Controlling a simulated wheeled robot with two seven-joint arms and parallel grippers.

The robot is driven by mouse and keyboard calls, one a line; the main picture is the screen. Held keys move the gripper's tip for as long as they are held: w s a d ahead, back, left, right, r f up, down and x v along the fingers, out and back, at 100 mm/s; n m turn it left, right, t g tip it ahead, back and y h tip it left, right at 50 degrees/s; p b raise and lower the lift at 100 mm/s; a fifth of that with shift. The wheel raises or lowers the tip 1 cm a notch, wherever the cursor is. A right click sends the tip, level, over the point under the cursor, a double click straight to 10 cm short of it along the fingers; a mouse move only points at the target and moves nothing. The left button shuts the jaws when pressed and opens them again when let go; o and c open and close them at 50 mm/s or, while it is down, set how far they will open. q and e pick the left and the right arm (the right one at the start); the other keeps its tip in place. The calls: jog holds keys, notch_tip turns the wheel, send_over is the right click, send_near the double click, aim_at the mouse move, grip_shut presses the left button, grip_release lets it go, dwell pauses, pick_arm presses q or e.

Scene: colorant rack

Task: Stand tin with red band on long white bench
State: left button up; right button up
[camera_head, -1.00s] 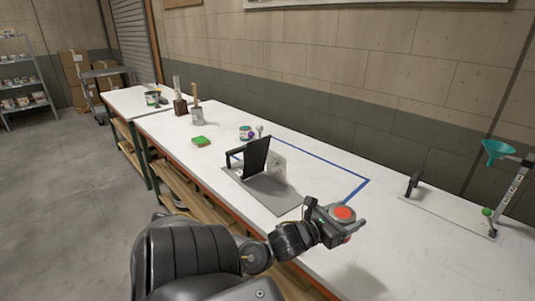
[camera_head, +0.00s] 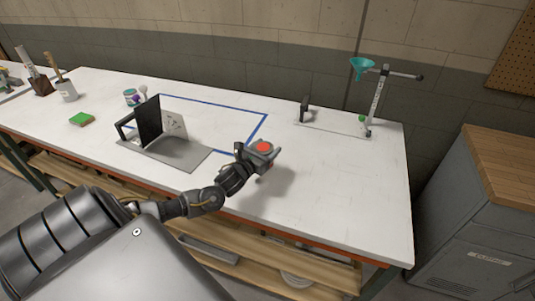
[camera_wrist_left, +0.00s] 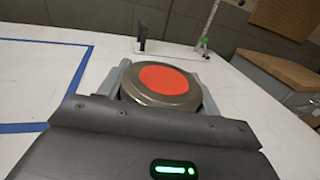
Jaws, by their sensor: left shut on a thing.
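A tin with a red disc on its grey metal lid (camera_head: 264,147) is held in my left gripper (camera_head: 262,153) over the front part of the long white bench (camera_head: 330,195). In the left wrist view the tin (camera_wrist_left: 162,83) sits upright between the two grey fingers, which are shut on its sides. Its side is mostly hidden, so I cannot see a band. A shadow on the bench lies to the right of the gripper, and the tin appears above the surface. My right gripper is not in view.
Blue tape (camera_head: 262,125) marks an area behind the tin. A grey base with a black upright plate (camera_head: 149,122) stands left. A stand with a teal funnel (camera_head: 362,68) is at the back right. A grey cabinet (camera_head: 480,200) stands beyond the bench's right end.

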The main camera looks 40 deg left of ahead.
pick_arm(q)
jog(key=shift+w+a+f, duration=0.2)
jog(key=shift+w+f, duration=0.35)
jog(key=shift+f, duration=0.2)
notch_tip(320, 180, down, 3)
jog(key=shift+w+f, duration=0.15)
jog(key=shift+f, duration=0.15)
jog(key=o, duration=1.1)
